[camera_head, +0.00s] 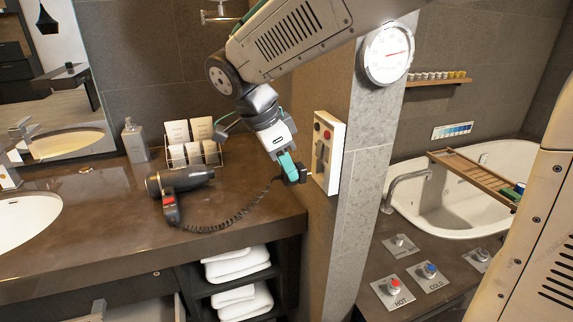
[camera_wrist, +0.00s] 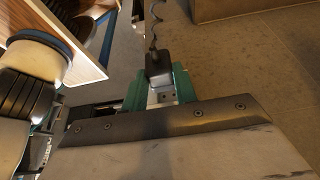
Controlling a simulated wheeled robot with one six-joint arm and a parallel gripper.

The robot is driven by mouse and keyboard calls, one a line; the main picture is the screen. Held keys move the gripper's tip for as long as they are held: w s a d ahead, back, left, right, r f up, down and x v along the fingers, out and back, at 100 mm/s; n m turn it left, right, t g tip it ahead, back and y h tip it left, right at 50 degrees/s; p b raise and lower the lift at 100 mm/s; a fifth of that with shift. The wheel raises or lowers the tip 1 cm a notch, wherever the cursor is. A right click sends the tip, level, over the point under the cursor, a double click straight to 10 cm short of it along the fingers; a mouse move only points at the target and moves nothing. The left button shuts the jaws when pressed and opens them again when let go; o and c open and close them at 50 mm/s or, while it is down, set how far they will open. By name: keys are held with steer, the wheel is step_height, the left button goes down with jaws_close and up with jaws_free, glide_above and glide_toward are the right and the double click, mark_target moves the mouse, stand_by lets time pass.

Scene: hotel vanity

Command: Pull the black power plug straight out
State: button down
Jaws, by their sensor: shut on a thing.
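The black power plug (camera_head: 299,174) is beside the white wall panel (camera_head: 333,178). A thin light line shows between them, and I cannot tell whether the prongs are still inside a socket. My gripper (camera_head: 287,162), with green fingers, is shut on the plug from above. In the wrist view the plug (camera_wrist: 158,66) sits between the green fingertips (camera_wrist: 159,84), its coiled cord running away upward. In the head view, the coiled cord (camera_head: 235,220) runs from the plug to the black hair dryer (camera_head: 182,180) on the counter. The fingers hide part of the plug.
The brown counter (camera_head: 110,215) has a soap bottle (camera_head: 135,140) and a rack of cards (camera_head: 193,152) at the back. Red and black controls are on the panel. Right of the wall stand a bathtub (camera_head: 440,215) and hot and cold buttons (camera_head: 396,287).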

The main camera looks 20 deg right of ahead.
steer(key=v, duration=0.8)
steer(key=shift+r, duration=0.4)
